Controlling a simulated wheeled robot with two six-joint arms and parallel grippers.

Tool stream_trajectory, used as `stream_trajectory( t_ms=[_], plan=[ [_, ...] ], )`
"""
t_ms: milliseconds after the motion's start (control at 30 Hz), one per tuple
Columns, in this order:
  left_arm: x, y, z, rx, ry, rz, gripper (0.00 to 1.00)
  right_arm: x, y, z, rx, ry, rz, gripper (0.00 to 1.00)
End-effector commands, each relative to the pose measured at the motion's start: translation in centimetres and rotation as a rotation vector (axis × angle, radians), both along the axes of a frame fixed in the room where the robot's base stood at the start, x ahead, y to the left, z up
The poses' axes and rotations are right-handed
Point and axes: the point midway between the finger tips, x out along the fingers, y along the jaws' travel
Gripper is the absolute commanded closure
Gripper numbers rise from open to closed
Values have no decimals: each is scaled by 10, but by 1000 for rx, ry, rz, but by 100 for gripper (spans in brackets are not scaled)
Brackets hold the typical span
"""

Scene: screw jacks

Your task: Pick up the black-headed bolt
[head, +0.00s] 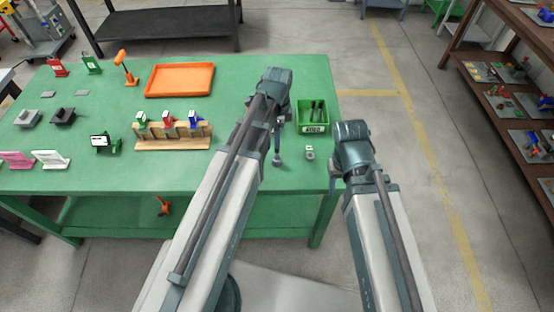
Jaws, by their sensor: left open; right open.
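A green bin (327,126) with a white label stands near the right end of the green table. Dark upright pieces (314,108) that look like bolts are in it; their head colours are too small to tell. My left gripper (278,158) hangs down over the table, left of the bin, partly hidden by its own arm. It is open, and I see nothing in it. My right gripper (334,182) is at the table's right edge, below the bin in the picture, mostly hidden by my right arm. It is open.
A small grey-green part (310,153) sits between my grippers. A wooden rack (175,143) with several coloured jacks, an orange tray (180,80) and an orange-handled tool (125,68) are further left. Brown shelves (500,95) stand far right across open floor.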

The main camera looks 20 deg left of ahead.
Motion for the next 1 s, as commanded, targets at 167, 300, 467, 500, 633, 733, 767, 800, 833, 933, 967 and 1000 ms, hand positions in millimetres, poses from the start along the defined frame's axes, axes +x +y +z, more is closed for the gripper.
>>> stream_trajectory(
  t_ms=[167,300,467,500,633,733,767,800,833,933,967,1000],
  plan=[
    [0,0,-14,0,0,0,42,0,0,-14,0,0,0,48],
    [0,0,-13,0,0,0,42,0,0,-13,0,0,0,48],
    [1,1,-22,0,0,0,42,0,0,-22,0,0,0,48],
    [1,1,-26,0,0,0,42,0,0,-26,0,0,0,48],
    [2,2,-42,0,0,0,42,0,0,-42,0,0,0,48],
    [2,3,-55,0,0,0,42,0,0,-55,0,0,0,48],
    [2,3,-58,0,0,0,42,0,0,-58,0,0,0,48],
    [2,3,-62,0,0,0,42,0,0,-62,0,0,0,48],
    [2,3,-64,0,0,0,42,0,0,-64,0,0,0,48],
    [2,3,-66,0,0,0,42,0,0,-66,0,0,0,48],
    [2,3,-66,0,0,0,42,0,0,-66,0,0,0,48],
    [2,3,-65,0,0,0,42,0,0,-65,0,0,0,48]
  ],
)
